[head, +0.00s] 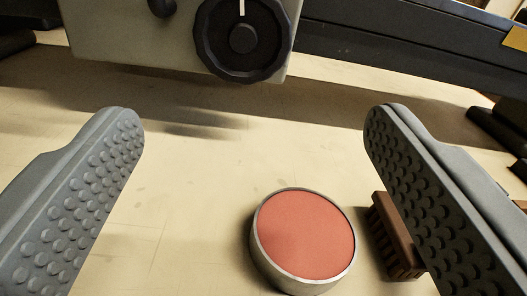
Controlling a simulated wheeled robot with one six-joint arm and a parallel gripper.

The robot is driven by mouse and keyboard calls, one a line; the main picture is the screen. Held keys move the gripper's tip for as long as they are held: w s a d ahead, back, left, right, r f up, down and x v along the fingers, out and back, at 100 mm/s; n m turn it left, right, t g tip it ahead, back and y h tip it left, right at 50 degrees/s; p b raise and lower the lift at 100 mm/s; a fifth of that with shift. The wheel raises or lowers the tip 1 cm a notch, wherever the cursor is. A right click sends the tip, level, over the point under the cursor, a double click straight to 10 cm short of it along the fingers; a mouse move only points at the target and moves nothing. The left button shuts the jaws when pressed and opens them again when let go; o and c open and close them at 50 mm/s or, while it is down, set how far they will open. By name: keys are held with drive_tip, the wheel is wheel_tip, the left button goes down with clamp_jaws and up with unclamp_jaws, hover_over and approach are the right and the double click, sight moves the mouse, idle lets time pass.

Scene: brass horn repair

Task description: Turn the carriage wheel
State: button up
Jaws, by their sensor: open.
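The carriage wheel (244,45) is a black, knobbed handwheel with a white mark at its top. It sits on the front of a pale grey carriage (130,38) at the top of the head view, and the frame cuts off its upper edge. My gripper (254,125) is open and empty, with its two grey, studded fingers wide apart. The wheel appears beyond the fingertips and above the gap between them. Nothing touches the fingers that I can see.
A round metal tin with a red top (305,236) stands on the pale bench (190,190) between the fingers. A brown brush-like block (396,240) lies partly behind the right finger. A dark rail (400,45) runs behind the carriage. The bench below the wheel is clear.

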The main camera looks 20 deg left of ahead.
drive_tip(key=v, duration=0.5)
drive_tip(key=shift+s+d, duration=0.15)
drive_tip(key=shift+s, duration=0.1)
drive_tip(key=shift+o, duration=1.4)
drive_tip(key=shift+w, duration=0.1)
